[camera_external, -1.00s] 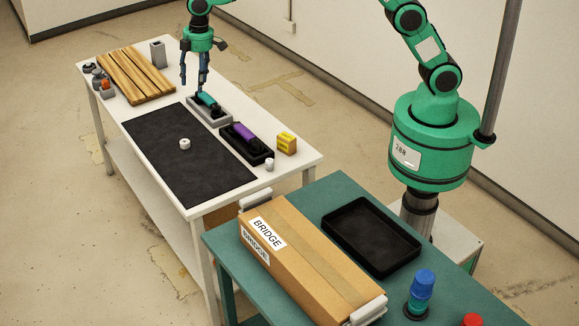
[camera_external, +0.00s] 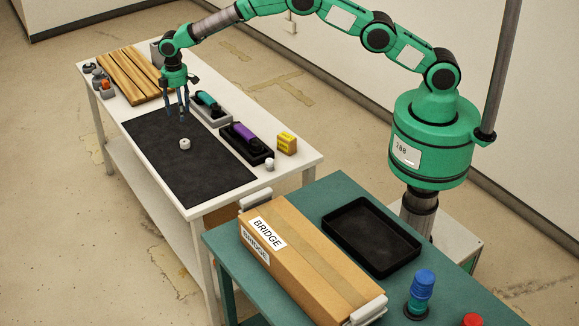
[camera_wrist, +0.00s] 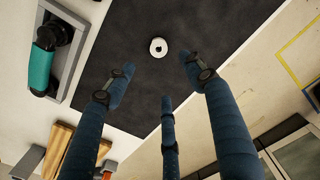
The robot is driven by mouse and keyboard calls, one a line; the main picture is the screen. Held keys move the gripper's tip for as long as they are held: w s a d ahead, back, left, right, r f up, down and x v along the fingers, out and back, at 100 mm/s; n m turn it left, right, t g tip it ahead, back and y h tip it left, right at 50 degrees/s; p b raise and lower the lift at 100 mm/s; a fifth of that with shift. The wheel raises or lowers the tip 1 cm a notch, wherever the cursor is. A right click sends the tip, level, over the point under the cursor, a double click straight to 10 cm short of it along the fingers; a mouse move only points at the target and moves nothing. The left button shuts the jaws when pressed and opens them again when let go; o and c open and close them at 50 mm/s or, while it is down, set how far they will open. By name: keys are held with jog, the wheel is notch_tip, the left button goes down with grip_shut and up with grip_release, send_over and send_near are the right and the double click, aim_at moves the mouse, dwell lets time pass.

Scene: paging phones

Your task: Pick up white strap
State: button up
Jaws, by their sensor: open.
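The white strap (camera_external: 185,144) appears as a small white roll with a dark centre, lying on the black mat (camera_external: 200,172) on the white table. It also shows in the wrist view (camera_wrist: 158,47), beyond my fingertips. My gripper (camera_external: 183,117) is open and empty, above the mat and a little behind the roll. In the wrist view its blue fingers (camera_wrist: 160,80) are spread, and the roll lies ahead of them, apart from them. A second small white item (camera_external: 269,164) stands at the table's right edge; I cannot tell what it is.
A teal phone (camera_external: 207,101) and a purple phone (camera_external: 245,134) sit in trays along the mat's right side. A yellow block (camera_external: 287,143) stands near the table edge. Wooden boards (camera_external: 128,76) lie at the far end. The mat around the roll is clear.

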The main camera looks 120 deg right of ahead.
jog(key=shift+f, duration=0.1)
dwell(0.3)
send_over(179, 140)
jog(key=shift+w+a+f+b, duration=0.1)
jog(key=shift+f+b, duration=0.2)
jog(key=shift+f, duration=3.95)
jog(key=shift+f, duration=2.6)
jog(key=c, duration=0.9)
